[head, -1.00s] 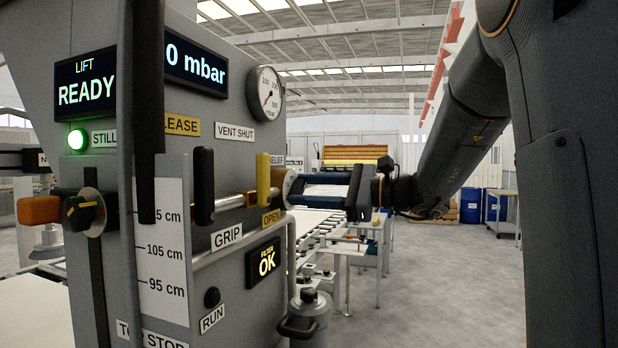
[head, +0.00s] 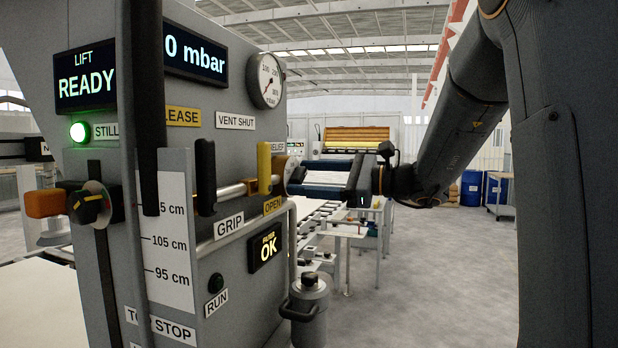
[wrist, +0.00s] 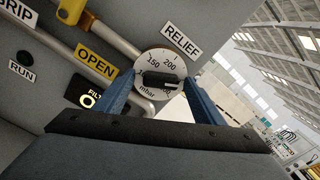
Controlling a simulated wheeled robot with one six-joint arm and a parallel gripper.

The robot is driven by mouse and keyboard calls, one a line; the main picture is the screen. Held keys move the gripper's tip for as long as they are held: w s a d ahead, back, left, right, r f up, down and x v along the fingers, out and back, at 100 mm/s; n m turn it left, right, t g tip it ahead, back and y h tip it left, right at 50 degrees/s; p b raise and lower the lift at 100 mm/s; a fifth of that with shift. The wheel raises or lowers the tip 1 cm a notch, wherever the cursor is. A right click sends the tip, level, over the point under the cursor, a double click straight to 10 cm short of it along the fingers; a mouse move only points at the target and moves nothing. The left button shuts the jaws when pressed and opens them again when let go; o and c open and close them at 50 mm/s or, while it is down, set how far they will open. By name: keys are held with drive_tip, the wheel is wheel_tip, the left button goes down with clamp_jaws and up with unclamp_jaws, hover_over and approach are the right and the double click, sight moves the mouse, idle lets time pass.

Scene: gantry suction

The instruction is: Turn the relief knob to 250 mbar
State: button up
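The relief knob (wrist: 163,80) is a black bar grip on a pale round dial (wrist: 150,66) in the wrist view. I cannot tell whether either touches the dial. In the head view my gripper (head: 293,180) reaches the panel's right edge, largely hiding the knob.
The yellow lever (head: 264,168) and its OPEN label (head: 272,205) are close to the left of my gripper. A black lever (head: 206,177) and pipe are further left. A pressure gauge (head: 267,80) is above. A filter display (head: 265,247) reads OK. Open floor lies right.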

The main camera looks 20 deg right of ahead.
drive_tip(key=b+v, duration=0.1)
drive_tip(key=v, duration=0.6)
drive_tip(key=shift+s+d+b, duration=0.25)
drive_tip(key=shift+d+b, duration=0.05)
drive_tip(key=shift+b, duration=0.1)
idle(0.3)
